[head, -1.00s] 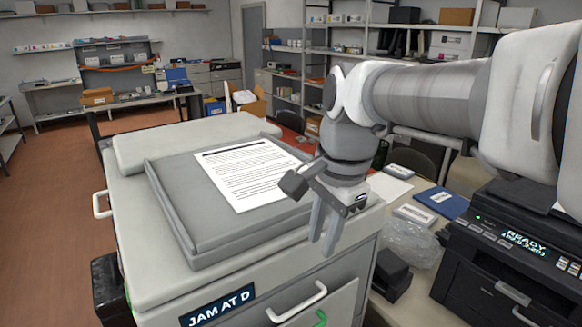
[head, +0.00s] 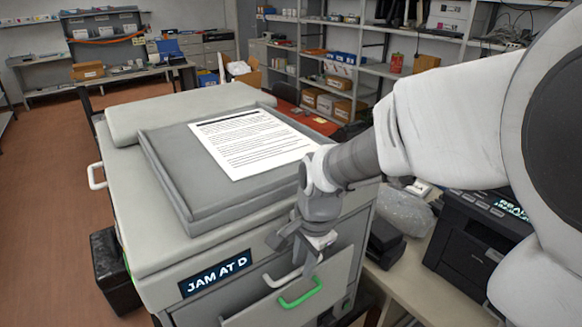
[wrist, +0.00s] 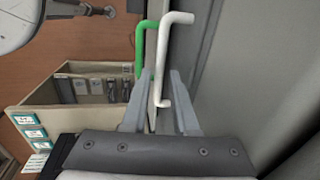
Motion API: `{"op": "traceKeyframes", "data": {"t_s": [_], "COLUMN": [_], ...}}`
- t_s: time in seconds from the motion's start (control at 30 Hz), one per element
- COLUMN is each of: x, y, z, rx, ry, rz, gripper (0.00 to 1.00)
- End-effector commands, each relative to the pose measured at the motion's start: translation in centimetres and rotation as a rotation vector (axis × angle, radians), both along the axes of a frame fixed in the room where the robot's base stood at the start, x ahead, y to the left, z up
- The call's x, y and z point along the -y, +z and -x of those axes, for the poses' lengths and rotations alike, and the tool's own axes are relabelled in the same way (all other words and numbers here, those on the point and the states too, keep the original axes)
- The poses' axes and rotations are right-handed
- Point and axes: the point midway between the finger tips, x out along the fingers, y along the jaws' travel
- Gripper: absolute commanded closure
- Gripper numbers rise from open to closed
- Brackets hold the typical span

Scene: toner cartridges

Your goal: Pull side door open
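The grey copier-like machine (head: 150,230) carries a "JAM AT D" sign (head: 215,273). A white bar handle (head: 279,283) is on its front panel (head: 338,262), with a green handle (head: 300,297) just below it. Another white handle (head: 95,176) sticks out at the machine's left side. My gripper (head: 300,262) is at the front panel's white handle. In the wrist view my gripper (wrist: 157,108) is open, with the white handle (wrist: 163,62) between its fingers. The green handle (wrist: 140,42) shows beyond the left finger. Contact with the handle cannot be told.
A black printer (head: 475,235) stands on a table to the right, near my arm. A dark box (head: 117,270) is on the floor at the machine's left. In the wrist view an open bin (wrist: 70,95) of items is left of my gripper. Floor at far left is clear.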

Motion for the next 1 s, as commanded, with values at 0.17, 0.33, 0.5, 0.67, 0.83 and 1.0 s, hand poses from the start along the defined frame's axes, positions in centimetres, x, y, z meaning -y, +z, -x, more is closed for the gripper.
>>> {"op": "traceKeyframes", "data": {"t_s": [0.17, 0.33, 0.5, 0.67, 0.83, 1.0], "x": [-0.06, -0.06, -0.05, -0.05, -0.05, -0.05], "y": [-0.41, -0.38, -0.36, -0.34, -0.33, -0.32], "z": [-0.07, -0.07, -0.07, -0.08, -0.08, -0.09], "rx": [0.001, 0.001, 0.001, 0.001, 0.001, 0.001], "ry": [0.0, 0.001, 0.0, 0.0, 0.0, 0.0], "rz": [-0.001, 0.0, -0.001, -0.001, -0.001, -0.001], "gripper": [0.73, 0.75, 1.0, 1.0, 1.0, 1.0]}}
